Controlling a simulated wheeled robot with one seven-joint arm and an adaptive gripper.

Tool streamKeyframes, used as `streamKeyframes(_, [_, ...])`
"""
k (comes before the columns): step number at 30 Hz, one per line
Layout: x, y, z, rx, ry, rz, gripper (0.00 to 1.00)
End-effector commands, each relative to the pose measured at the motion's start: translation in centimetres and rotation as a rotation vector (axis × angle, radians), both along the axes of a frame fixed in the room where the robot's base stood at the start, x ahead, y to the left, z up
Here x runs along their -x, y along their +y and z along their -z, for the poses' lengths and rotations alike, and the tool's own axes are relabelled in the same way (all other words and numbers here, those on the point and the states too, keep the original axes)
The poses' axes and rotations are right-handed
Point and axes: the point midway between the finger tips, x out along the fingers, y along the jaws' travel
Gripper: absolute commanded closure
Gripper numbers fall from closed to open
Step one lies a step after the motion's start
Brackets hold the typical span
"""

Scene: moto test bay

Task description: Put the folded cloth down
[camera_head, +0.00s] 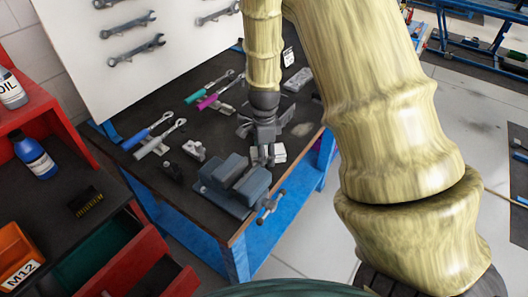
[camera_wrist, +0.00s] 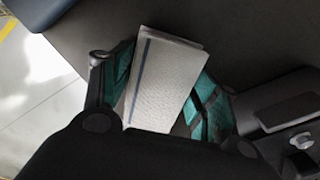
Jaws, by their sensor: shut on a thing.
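The folded cloth (camera_wrist: 162,80) is white with a dark blue stripe along one side. In the wrist view it lies between the two fingers of my gripper (camera_wrist: 165,95), which is shut on it. In the head view my gripper (camera_head: 264,153) points down over the dark top of the blue workbench (camera_head: 224,118), behind the grey vise. A small white part of the cloth (camera_head: 279,153) shows beside the fingers. Whether the cloth touches the bench top cannot be told.
A grey vise (camera_head: 236,184) stands at the bench's front edge, close to my gripper. Several wrenches and coloured-handled tools (camera_head: 151,133) lie to the left. A red cabinet (camera_head: 135,262) with open drawers is at lower left. Some bare bench top lies right of the gripper.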

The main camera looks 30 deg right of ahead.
Motion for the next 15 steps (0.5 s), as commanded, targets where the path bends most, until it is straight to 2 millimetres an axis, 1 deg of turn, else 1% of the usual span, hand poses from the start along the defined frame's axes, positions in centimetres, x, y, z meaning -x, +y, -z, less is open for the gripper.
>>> streamKeyframes(4, [0.0,-0.01,0.31,0.0,0.0,0.001,0.7])
streamKeyframes(5, [-0.02,-0.01,0.25,0.0,0.0,0.001,0.35])
streamKeyframes(7, [-0.02,-0.01,0.24,0.0,0.0,0.0,0.22])
streamKeyframes(8, [-0.01,0.0,0.24,0.0,0.0,0.0,0.19])
streamKeyframes(15, [-0.01,0.0,0.23,0.0,0.0,0.0,0.19])
